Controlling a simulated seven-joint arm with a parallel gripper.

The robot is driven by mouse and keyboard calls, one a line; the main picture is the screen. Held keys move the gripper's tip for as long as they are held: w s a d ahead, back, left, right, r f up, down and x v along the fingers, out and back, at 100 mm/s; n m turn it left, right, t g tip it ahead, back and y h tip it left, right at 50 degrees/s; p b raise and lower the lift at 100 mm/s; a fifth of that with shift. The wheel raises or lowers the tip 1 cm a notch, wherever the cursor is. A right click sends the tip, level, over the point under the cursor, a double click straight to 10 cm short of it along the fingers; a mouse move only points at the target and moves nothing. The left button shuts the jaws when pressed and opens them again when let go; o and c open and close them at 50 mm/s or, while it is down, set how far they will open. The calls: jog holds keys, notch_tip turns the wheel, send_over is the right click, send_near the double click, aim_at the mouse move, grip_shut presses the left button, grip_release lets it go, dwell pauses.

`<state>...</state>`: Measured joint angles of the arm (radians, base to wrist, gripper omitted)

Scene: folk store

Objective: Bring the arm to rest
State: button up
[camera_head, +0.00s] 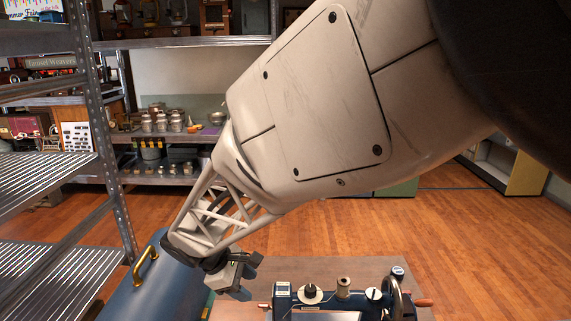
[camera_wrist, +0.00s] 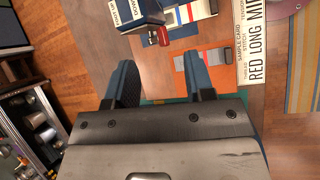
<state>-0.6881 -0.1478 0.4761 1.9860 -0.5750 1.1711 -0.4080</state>
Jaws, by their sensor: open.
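My arm reaches down from the upper right in the head view, its gripper (camera_head: 244,280) low over the left edge of a brown table (camera_head: 375,266). The wrist view shows my gripper (camera_wrist: 160,68) with two blue fingers wide apart and nothing between them. A dark blue sewing machine (camera_head: 340,302) stands on the table to the right of the gripper, apart from it. The gripper's height above the table is hard to tell.
A blue chest (camera_head: 152,288) with a brass handle (camera_head: 146,266) stands left of the gripper. Metal shelving (camera_head: 109,140) rises on the left. A printed card (camera_wrist: 251,45) and a striped cloth (camera_wrist: 303,65) lie at right in the wrist view. Open wooden floor (camera_head: 380,220) lies behind the table.

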jog(key=s+d+r+m+y, duration=0.2)
jog(key=s+d+m, duration=0.3)
jog(key=d, duration=0.4)
jog(key=s+d+r+m+y, duration=0.2)
jog(key=s+d+r+m, duration=0.3)
jog(key=d, duration=0.5)
jog(key=s+d+r+m+t+y, duration=0.1)
jog(key=s+d+r+m, duration=0.3)
jog(key=s+d, duration=0.5)
jog(key=shift+d+m+y, duration=0.45)
jog(key=shift+m+y, duration=0.35)
jog(key=shift+m, duration=0.4)
